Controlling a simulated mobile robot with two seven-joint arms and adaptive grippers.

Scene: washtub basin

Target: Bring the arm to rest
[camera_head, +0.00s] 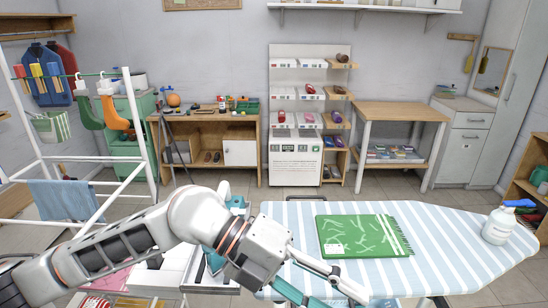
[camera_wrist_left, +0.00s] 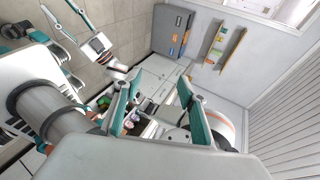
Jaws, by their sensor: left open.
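My left arm comes in from the left in the head view, bent at the elbow, and reaches forward and right. My left gripper (camera_head: 342,299) is over the near edge of the ironing board (camera_head: 448,238), partly cut off by the frame's bottom. In the left wrist view my left gripper (camera_wrist_left: 158,78) has its two teal fingers spread apart, with nothing seen between them.
A green folded cloth (camera_head: 362,236) lies on the striped board, and a white bottle with a blue top (camera_head: 499,226) stands at its right end. A drying rack (camera_head: 133,130) with a blue towel (camera_head: 66,199) stands left. A white display shelf (camera_head: 295,110) is behind.

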